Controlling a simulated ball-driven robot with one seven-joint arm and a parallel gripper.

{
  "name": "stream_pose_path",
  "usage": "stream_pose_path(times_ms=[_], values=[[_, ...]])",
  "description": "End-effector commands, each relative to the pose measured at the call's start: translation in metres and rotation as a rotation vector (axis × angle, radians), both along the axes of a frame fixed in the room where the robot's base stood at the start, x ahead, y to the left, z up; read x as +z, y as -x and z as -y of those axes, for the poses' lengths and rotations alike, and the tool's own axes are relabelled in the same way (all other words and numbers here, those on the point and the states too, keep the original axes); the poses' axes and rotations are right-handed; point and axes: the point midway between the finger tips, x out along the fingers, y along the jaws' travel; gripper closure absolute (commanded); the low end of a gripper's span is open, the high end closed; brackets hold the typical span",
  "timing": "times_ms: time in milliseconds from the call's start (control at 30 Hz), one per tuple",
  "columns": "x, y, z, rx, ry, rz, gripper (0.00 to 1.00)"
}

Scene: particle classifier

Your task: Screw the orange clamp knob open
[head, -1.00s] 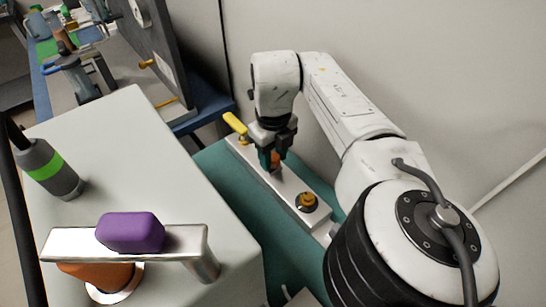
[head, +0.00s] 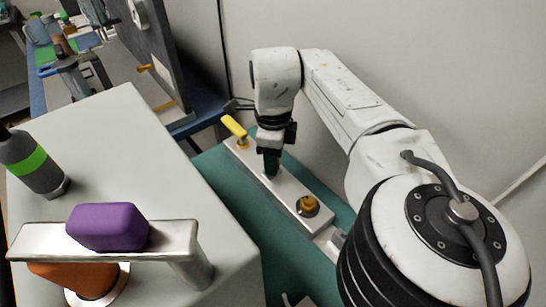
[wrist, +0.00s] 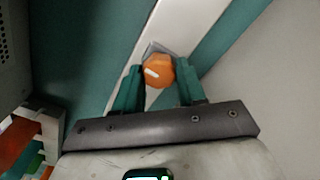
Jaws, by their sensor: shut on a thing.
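The orange clamp knob (wrist: 158,72) sits between the two teal fingertips of my gripper (wrist: 160,68) in the wrist view, with a short white mark on its face. My gripper is shut on it from above. In the head view my gripper (head: 271,164) points down at the middle of the long white bar (head: 288,190), and its finger hides the knob there. The bar also shows behind the knob in the wrist view (wrist: 183,20).
A yellow handle (head: 235,127) stands at the bar's far end, and a round yellow-brown knob (head: 307,205) at its near end. A pale cabinet (head: 150,160) on the left carries a metal bracket (head: 180,240) with a purple block (head: 107,227). A wall is close on the right.

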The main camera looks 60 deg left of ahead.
Motion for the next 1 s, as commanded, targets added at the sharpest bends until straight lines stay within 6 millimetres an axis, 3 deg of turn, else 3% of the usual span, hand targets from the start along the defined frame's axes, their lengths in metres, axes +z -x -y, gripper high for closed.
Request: stream_pose_path(times_ms=[533, 567, 800, 1000], values=[[0.0008, -0.0012, -0.0001, 0.022, -0.002, 0.002, 0.91], [0.0008, -0.0012, -0.0001, 0.022, -0.002, 0.002, 0.58], [0.0004, -0.0006, -0.0001, 0.022, -0.001, 0.001, 0.35], [0.0002, -0.0003, -0.0002, 0.023, -0.001, 0.001, 0.34]])
